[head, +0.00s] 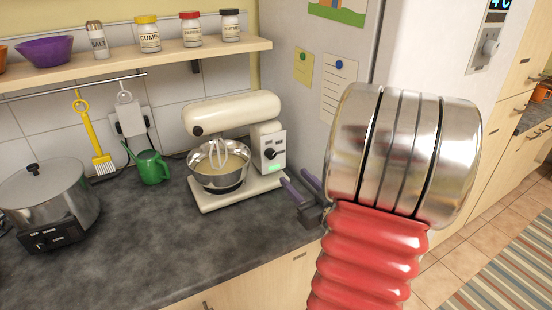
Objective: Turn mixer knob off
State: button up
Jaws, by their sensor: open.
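A cream stand mixer (232,125) stands on the dark counter, with a whisk in a steel bowl (219,165) of pale yellow batter. Its dark knob (271,154) sits on a light panel on the mixer's right side, above a lit green light (273,168). My gripper (300,185) is at the counter's right end, to the right of and a little below the knob. Its two purple fingers are apart, with nothing seen between them, and they point toward the mixer. They appear clear of the knob.
The dark counter (150,235) is bare in front of the mixer. A green watering can (151,167) and a steel pot (48,198) stand to the left. A shelf (140,62) with jars runs above. A fridge (300,85) stands close behind, to the right.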

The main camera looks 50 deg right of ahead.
aim_at(273, 155)
jog(key=x, duration=1.3)
jog(key=shift+f, duration=0.1)
jog(key=c, duration=1)
jog(key=shift+s+d, duration=0.1)
jog(key=shift+c, duration=0.2)
